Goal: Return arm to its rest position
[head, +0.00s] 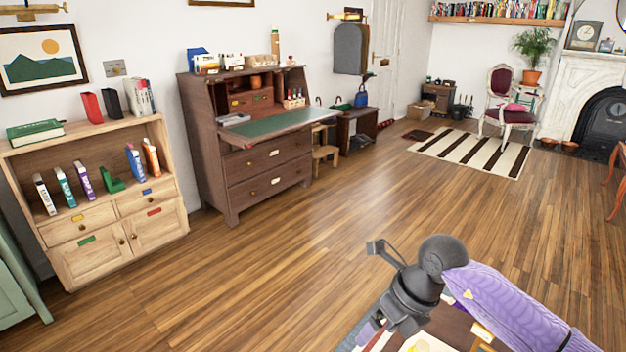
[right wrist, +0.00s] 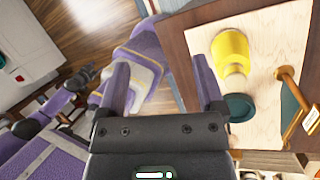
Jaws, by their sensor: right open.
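My right arm comes in from the lower right in the head view, with a purple sleeve-like link and dark grey joints. My right gripper (head: 376,336) points down at the bottom edge there, partly cut off by the frame. In the right wrist view its two purple fingers stand wide apart, and the right gripper (right wrist: 160,85) is open with nothing held between them. Purple and dark parts of my own body show at the left of that view. I cannot make out my left gripper.
In the right wrist view a yellow object (right wrist: 232,48) and a dark teal round object (right wrist: 238,107) are on a pale board (right wrist: 272,50), right of the fingers. A wooden cabinet (head: 100,215) and a desk (head: 265,165) line the wall. The wooden floor (head: 290,260) between is clear.

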